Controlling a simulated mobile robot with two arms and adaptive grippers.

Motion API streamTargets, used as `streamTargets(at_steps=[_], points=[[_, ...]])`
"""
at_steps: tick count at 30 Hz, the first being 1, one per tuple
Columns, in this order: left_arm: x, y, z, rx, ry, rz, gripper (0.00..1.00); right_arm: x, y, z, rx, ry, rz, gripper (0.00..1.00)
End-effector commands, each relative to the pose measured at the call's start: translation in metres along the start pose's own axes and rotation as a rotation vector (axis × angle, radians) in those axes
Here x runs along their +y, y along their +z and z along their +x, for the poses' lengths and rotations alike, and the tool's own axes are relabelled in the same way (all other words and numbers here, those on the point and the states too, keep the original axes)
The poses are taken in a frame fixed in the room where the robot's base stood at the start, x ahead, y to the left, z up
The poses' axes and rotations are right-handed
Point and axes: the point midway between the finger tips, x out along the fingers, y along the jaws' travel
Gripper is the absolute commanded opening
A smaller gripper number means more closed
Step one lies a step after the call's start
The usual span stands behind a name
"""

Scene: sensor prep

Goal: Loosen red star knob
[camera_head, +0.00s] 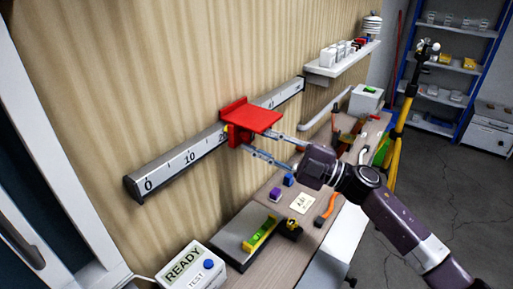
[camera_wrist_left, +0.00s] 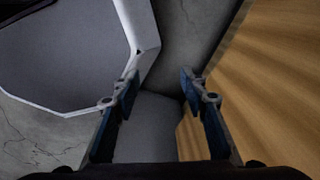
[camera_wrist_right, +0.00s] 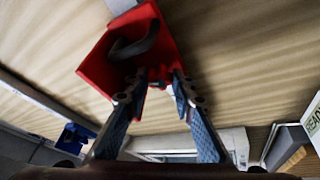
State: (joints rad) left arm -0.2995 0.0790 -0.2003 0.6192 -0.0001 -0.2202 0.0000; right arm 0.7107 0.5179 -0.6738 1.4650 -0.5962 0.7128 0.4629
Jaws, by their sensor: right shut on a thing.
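A red slider (camera_head: 252,117) sits on a grey ruler rail (camera_head: 183,157) fixed to the wooden wall, near the 20 mark. My right gripper (camera_head: 257,142) reaches in from the right, its fingers at the slider's underside. In the right wrist view, its fingertips are close together on a small red knob (camera_wrist_right: 158,85) below the red slider (camera_wrist_right: 142,45). The fingertips partly hide the knob, so its star shape is not clear. My left gripper (camera_wrist_left: 159,82) shows only in its own wrist view, open and empty.
A workbench below the rail holds a READY/TEST box (camera_head: 190,268), a green-yellow level (camera_head: 261,233), a purple block (camera_head: 275,194) and a paper note (camera_head: 302,203). A white shelf (camera_head: 343,64) juts from the wall at right. A yellow stand (camera_head: 398,130) rises behind my right arm.

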Motion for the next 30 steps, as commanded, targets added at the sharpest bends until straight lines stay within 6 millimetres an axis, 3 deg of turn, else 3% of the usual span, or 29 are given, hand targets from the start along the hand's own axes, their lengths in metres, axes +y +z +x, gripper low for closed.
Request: streamTargets(at_steps=[15, 30], points=[[0.000, 0.002, 0.017, 0.000, 0.000, 0.000, 0.40, 0.001, 0.001, -0.001, 0.029, -0.128, -0.300, 0.00], [0.000, 0.002, 0.018, 0.001, -0.001, 0.000, 0.40, 0.001, 0.001, 0.000, 0.035, -0.150, -0.349, 0.00]])
